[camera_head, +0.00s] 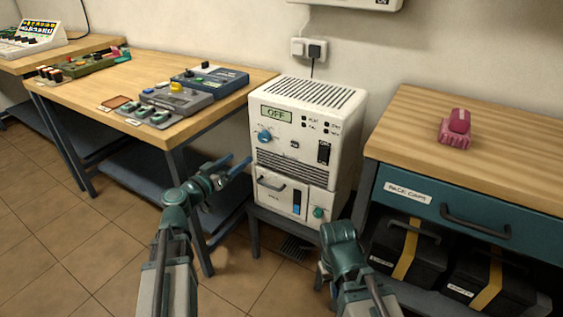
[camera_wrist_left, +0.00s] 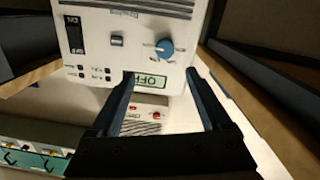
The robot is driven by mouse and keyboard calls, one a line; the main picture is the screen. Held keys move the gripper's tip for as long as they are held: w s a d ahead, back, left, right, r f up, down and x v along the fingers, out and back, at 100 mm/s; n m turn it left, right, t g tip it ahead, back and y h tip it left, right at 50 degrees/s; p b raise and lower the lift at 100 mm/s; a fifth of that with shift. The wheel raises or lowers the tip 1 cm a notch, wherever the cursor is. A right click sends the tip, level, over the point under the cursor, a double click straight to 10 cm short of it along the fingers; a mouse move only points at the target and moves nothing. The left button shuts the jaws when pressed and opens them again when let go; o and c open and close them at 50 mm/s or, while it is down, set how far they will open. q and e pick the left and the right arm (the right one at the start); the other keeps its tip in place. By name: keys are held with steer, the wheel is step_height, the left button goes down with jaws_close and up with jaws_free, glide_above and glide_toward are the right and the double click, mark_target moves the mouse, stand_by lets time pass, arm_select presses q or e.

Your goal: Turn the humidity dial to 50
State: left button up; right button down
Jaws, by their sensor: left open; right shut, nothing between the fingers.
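The humidity dial is a blue knob (camera_head: 265,136) on the front of a white unit (camera_head: 310,97), below a display (camera_head: 277,115) that reads OFF. In the left wrist view the unit appears upside down, with the blue knob (camera_wrist_left: 164,48) and the OFF display (camera_wrist_left: 151,80). My left gripper (camera_head: 239,158) is open and empty, in front of the unit, to the left of and below the knob. Its fingertips (camera_wrist_left: 160,74) are apart, and neither is seen touching the knob. My right arm is low in front of the unit; its fingers are hidden.
A wooden table (camera_head: 100,81) with several devices stands left of the unit. A wooden counter (camera_head: 400,125) with a pink object (camera_head: 456,128) stands at the right, above black cases (camera_head: 400,252). The unit also has a black switch (camera_head: 323,152) and a lower door handle (camera_head: 270,184).

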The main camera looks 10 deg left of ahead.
mark_target(262, 138)
arm_select(q)
steer(key=shift+t, duration=0.3)
steer(key=x, duration=1.3)
steer(key=shift+w+a+f, duration=0.25)
steer(key=shift+w+a, duration=0.05)
steer(key=shift+w, duration=0.1)
steer(key=shift+c, duration=0.2)
jaws_close()
